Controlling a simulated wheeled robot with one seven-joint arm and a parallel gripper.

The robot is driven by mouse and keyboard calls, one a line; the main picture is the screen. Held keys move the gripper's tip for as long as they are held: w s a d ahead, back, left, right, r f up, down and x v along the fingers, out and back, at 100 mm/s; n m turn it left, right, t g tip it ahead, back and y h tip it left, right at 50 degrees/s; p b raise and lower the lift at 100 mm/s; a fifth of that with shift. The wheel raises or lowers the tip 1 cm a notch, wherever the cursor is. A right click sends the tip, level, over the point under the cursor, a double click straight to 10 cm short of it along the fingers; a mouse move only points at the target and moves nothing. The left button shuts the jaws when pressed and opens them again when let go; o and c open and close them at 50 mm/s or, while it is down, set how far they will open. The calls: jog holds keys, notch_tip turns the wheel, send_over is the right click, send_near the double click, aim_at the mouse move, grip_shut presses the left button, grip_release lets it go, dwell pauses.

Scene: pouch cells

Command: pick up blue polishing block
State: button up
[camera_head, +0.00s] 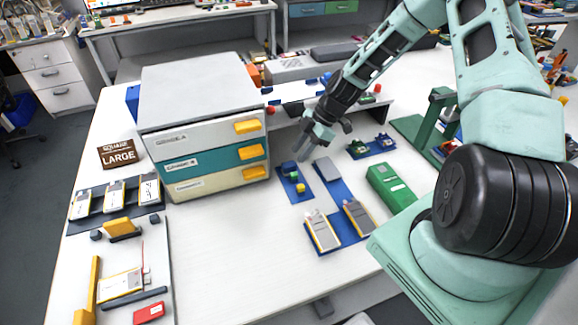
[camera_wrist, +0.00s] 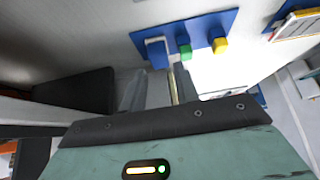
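The blue polishing block (camera_wrist: 157,52) sits at the left end of a blue mat (camera_wrist: 203,28) in the wrist view. A green block (camera_wrist: 184,50) and a yellow block (camera_wrist: 220,46) stand beside it on the same mat. In the head view the blue block (camera_head: 289,166) is at the far end of the mat, close to my gripper (camera_head: 304,150).
A drawer unit (camera_head: 205,120) stands left of the mat. A grey slab (camera_head: 327,170) lies just right of it, with a blue tray holding pouch cells (camera_head: 322,232) nearer the front. A green box (camera_head: 391,188) is at the right. The white table is clear at front centre.

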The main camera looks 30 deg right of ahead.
aim_at(291, 164)
jog(key=shift+p+x, duration=1.1)
jog(key=shift+x, duration=1.6)
jog(key=shift+w, duration=0.1)
jog(key=shift+c, duration=0.3)
jog(key=c, duration=0.6)
jog(key=shift+r, duration=0.1)
grip_shut()
notch_tip(291, 164, up, 10)
jog(key=b, duration=0.2)
jog(key=shift+o, duration=0.7)
grip_release()
